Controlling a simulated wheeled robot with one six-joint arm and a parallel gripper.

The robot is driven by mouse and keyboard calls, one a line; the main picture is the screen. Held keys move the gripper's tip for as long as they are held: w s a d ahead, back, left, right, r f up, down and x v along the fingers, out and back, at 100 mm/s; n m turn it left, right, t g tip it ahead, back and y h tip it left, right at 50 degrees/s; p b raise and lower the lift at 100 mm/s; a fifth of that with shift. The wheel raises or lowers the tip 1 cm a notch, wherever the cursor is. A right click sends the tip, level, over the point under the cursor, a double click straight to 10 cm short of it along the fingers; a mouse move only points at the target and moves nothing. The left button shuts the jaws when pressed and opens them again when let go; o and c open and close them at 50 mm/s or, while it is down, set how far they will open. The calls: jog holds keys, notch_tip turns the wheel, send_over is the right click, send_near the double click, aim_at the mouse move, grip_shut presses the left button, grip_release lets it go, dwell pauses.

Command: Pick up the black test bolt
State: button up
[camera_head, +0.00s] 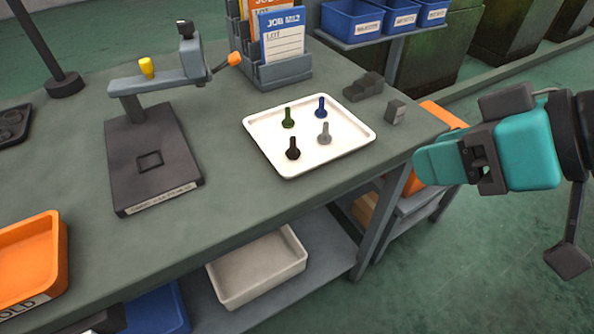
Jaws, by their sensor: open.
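The black test bolt (293,150) stands upright, head down, at the near left of a white tray (358,145) on the green-grey bench. A green bolt (288,118) stands behind it, a blue bolt (320,107) at the back right, and a grey bolt (324,134) to its right. My gripper (425,165) is at the right of the view, past the bench's right edge and well apart from the tray. It is open, and nothing shows held in it. Its teal body hides part of its far side.
A dark test stand (155,160) with an arm is left of the tray. A job-card rack (275,70) stands behind it. A dark stepped block (363,87) and a small grey block (396,111) sit right of the tray. An orange bin (30,260) is at the near left.

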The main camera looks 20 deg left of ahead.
jog(key=w+a+f+n+t+y+b, duration=0.2)
jog(key=a+f+y+b, duration=0.1)
jog(key=a+f+b, duration=0.2)
jog(key=p, duration=0.9)
send_near(295, 139)
jog(key=shift+t, duration=0.3)
jog(key=x, duration=0.4)
jog(key=shift+s+a+f, duration=0.1)
jog(key=shift+a+f, duration=0.05)
jog(key=shift+a, duration=0.05)
jog(key=shift+y, duration=0.3)
jog(key=shift+p+x, duration=1)
jog(key=shift+x, duration=2.1)
jog(key=shift+f, duration=0.15)
jog(key=shift+c, duration=0.2)
grip_shut()
